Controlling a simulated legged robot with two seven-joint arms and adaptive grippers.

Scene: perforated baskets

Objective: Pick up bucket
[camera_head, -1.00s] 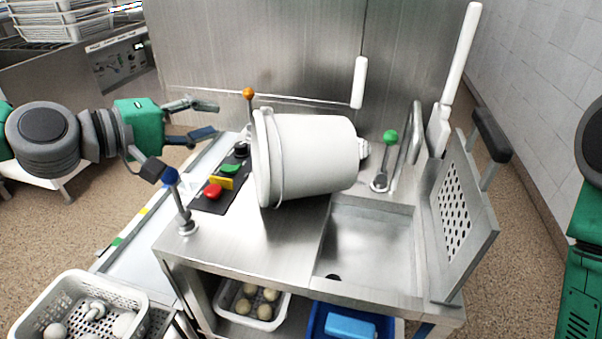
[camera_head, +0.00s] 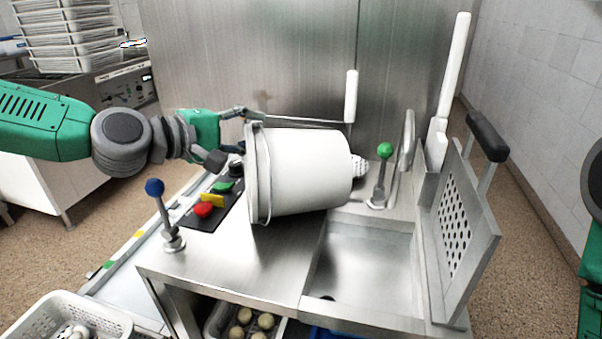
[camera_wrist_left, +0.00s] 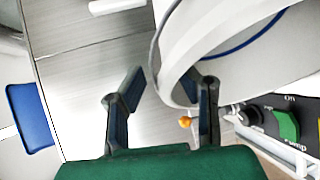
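A white bucket (camera_head: 305,172) lies on its side on the steel counter, its open rim facing left. In the left wrist view the bucket's pale rim (camera_wrist_left: 178,68) reaches between the fingers. My left gripper (camera_head: 240,124) is at the upper part of the rim; one finger is partly hidden in the head view. In the left wrist view the left gripper (camera_wrist_left: 172,86) is open, with a visible gap between one finger and the rim. My right gripper is not in view.
A steel sink (camera_head: 365,262) lies right of the bucket, with a raised perforated plate (camera_head: 452,222) beyond it. A green-knobbed lever (camera_head: 384,152) and a blue-knobbed lever (camera_head: 155,188) stand nearby. A button panel (camera_head: 205,222) sits left of the bucket.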

